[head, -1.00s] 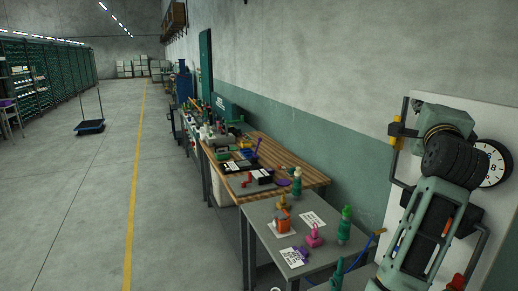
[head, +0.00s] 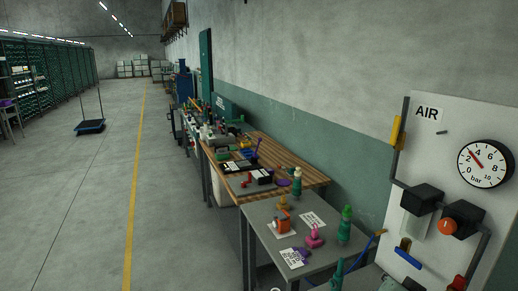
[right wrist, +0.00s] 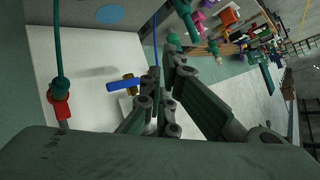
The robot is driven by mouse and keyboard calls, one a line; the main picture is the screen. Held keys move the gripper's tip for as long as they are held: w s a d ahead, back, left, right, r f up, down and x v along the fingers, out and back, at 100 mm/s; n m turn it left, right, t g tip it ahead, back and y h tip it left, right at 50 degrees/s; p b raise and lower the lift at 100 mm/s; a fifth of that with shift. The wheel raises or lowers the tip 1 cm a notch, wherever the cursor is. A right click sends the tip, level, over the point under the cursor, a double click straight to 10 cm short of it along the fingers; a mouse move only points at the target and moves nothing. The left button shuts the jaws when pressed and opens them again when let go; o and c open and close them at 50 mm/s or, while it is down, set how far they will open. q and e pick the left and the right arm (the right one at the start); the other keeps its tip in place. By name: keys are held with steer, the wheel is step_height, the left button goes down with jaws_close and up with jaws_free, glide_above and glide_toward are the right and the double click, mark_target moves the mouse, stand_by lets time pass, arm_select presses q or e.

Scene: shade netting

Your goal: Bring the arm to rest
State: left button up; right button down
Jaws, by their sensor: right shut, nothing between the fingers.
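In the right wrist view, the dark green fingers of my right gripper (right wrist: 163,68) are shut with nothing held. Behind and beside them is a pale surface with a blue lever (right wrist: 126,86) on a brass fitting. I cannot tell how far the fingers are from it. In the head view the white AIR panel (head: 460,115) stands uncovered at the right, with a round gauge (head: 485,163), an orange-red knob (head: 446,226) and a blue handle (head: 408,257). My left gripper is not in view.
A grey table (head: 262,223) holds a green bottle (head: 345,225), a pink item (head: 315,237) and an orange item (head: 283,221). A cluttered wooden bench (head: 313,178) runs behind it along the wall. The floor (head: 75,220) at left is open, with a blue trolley (head: 90,127) farther back.

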steer(key=s+a+f+n+g+y, duration=0.1)
steer(key=s+a+f+n+g, duration=0.2)
steer(key=s+f, duration=0.5)
steer(key=s+a+f+n+g+y, duration=0.1)
steer(key=s+a+f+n+g, duration=0.2)
steer(key=s, duration=0.8)
steer(key=s+a+f+n+g+y, duration=0.1)
steer(key=s+a+f+n+g, duration=0.2)
steer(key=s+f, duration=0.5)
steer(key=s+f+n+b, duration=0.1)
steer(key=s+f+b, duration=0.1)
steer(key=f, duration=1.2)
steer(key=s+f+n+b, duration=0.1)
steer(key=s+f+b, duration=0.1)
steer(key=f, duration=1.3)
arm_select(q)
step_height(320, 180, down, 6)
steer(key=b, duration=0.2)
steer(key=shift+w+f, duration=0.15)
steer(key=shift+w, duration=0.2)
arm_select(e)
steer(key=s+d+f+g, duration=0.1)
steer(key=s+d+f, duration=0.2)
steer(key=s+f, duration=1.3)
steer(key=shift+f, duration=0.85)
